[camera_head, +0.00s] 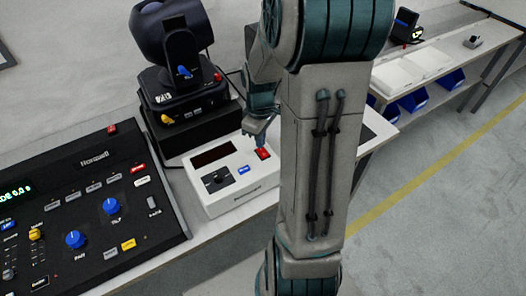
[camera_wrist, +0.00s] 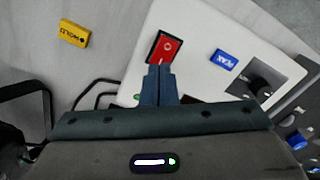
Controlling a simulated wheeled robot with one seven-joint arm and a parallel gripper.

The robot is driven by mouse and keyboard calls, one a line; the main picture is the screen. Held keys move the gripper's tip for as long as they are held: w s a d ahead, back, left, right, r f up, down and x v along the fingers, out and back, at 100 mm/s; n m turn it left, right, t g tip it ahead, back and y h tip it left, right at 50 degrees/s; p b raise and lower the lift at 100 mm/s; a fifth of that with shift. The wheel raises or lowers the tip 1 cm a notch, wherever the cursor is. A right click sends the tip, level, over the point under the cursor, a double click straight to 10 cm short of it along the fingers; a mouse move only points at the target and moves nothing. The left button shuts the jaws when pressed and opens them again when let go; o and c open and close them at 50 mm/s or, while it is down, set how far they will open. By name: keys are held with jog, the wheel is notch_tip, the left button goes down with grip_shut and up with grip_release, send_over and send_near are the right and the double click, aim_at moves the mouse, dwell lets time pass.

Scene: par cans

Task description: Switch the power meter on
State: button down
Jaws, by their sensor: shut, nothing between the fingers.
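The power meter (camera_head: 228,191) is a white box on the bench, with a dark display, a black knob, a blue button and a red rocker switch (camera_head: 263,154). The red switch also shows in the wrist view (camera_wrist: 164,47), in a black frame, with a round mark on it. My gripper (camera_head: 262,136) is shut and empty, its fingers pointing down at the switch. In the wrist view the fingertips (camera_wrist: 160,68) overlap the lower edge of the switch. I cannot tell whether they touch it. The display is mostly hidden behind my gripper in the wrist view.
A black control console (camera_head: 85,215) with knobs and buttons lies left of the meter. A moving-head lamp (camera_head: 178,60) stands behind it on a black block. A side bench (camera_head: 450,58) stands at the right.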

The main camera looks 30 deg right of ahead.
jog(key=shift+f+b, duration=0.7)
jog(key=shift+f, duration=0.25)
dwell(0.5)
jog(key=shift+r, duration=0.1)
jog(key=shift+r+p, duration=2.9)
jog(key=shift+r, duration=0.6)
jog(key=s+a+r+m+t, duration=0.3)
jog(key=s+a+r+m, duration=0.3)
jog(key=s+a+r, duration=0.6)
jog(key=shift+s+r, duration=0.2)
jog(key=shift+s, duration=0.2)
jog(key=shift+d, duration=0.1)
